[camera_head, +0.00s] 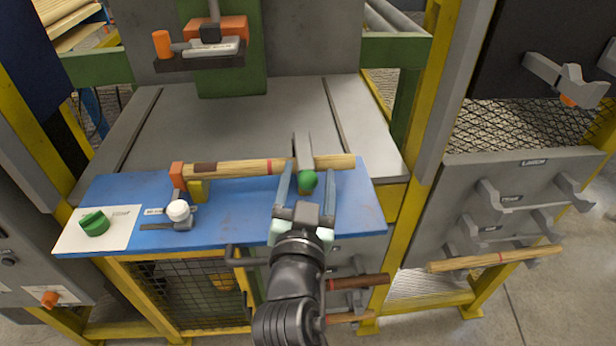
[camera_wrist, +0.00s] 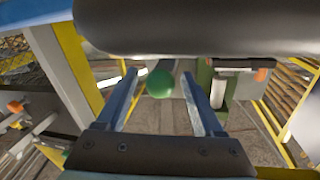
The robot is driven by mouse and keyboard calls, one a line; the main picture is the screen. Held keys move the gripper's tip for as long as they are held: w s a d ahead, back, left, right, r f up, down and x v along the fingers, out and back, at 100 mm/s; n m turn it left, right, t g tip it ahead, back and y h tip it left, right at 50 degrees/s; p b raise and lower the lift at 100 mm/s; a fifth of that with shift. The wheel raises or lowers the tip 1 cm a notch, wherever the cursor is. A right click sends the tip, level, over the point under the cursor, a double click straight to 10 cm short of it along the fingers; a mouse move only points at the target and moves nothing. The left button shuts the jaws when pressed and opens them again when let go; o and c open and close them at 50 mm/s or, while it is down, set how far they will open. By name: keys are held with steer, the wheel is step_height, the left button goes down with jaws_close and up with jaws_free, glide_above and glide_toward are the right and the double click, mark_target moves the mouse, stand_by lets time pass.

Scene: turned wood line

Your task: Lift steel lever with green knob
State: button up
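The steel lever (camera_head: 303,150) is a flat grey bar with a green knob (camera_head: 308,180) at its near end. It lies across a wooden rod (camera_head: 240,168) above the blue bench top. My gripper (camera_head: 307,178) is open, with one finger on each side of the knob. In the wrist view the green knob (camera_wrist: 160,84) sits between the two open fingers (camera_wrist: 158,76), with a gap visible on both sides. Part of the lever behind the knob is hidden there.
The blue bench top (camera_head: 240,225) holds a white-knobbed lever (camera_head: 178,211) and a green dial (camera_head: 94,223) on a white plate at left. An orange stop (camera_head: 177,175) is at the rod's left end. A rack at right holds another rod (camera_head: 495,258).

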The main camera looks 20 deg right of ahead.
steer(key=c, duration=1)
jaws_close()
steer(key=shift+s+d+f, duration=0.1)
steer(key=shift+d+f, duration=0.05)
steer(key=shift+d, duration=0.05)
